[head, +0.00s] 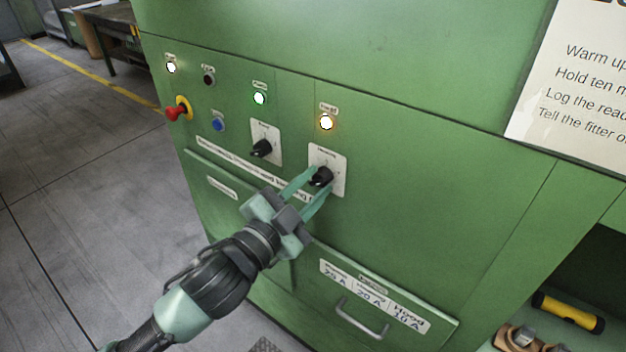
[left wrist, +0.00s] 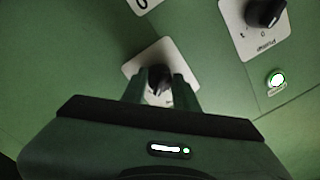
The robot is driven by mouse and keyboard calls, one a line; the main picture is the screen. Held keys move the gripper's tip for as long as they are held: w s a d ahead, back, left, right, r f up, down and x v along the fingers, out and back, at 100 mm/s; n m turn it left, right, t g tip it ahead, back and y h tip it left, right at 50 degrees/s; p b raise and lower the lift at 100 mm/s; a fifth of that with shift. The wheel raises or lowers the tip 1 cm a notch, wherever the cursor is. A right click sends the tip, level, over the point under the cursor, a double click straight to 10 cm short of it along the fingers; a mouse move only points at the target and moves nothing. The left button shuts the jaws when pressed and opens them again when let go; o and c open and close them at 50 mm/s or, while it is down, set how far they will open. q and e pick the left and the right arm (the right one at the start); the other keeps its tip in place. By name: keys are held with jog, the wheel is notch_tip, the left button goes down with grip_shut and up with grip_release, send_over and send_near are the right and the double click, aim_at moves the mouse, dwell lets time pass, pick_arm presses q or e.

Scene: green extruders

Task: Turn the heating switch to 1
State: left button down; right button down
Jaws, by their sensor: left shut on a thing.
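The heating switch (head: 321,177) is a black rotary knob on a white plate (head: 340,160) on the green cabinet front. My left gripper (head: 318,182) is shut on this knob, one finger on each side. In the left wrist view the knob (left wrist: 158,77) shows between the fingertips, on its tilted white plate (left wrist: 142,62). The fingers cover part of the plate's markings, and I cannot read which position the knob points to. My right gripper is not in view.
A second black knob (head: 261,148) sits to the left, also seen in the left wrist view (left wrist: 264,14). An amber lamp (head: 326,122) glows above the heating switch. A red emergency button (head: 178,112) is further left. A drawer handle (head: 362,318) sticks out below.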

pick_arm(q)
jog(key=shift+f+m, duration=0.1)
jog(key=shift+m, duration=0.5)
jog(key=c, duration=1.1)
grip_release()
jog(key=b+v, duration=0.1)
jog(key=v, duration=0.6)
jog(key=shift+s+a+b, duration=0.3)
jog(key=shift+b, duration=0.1)
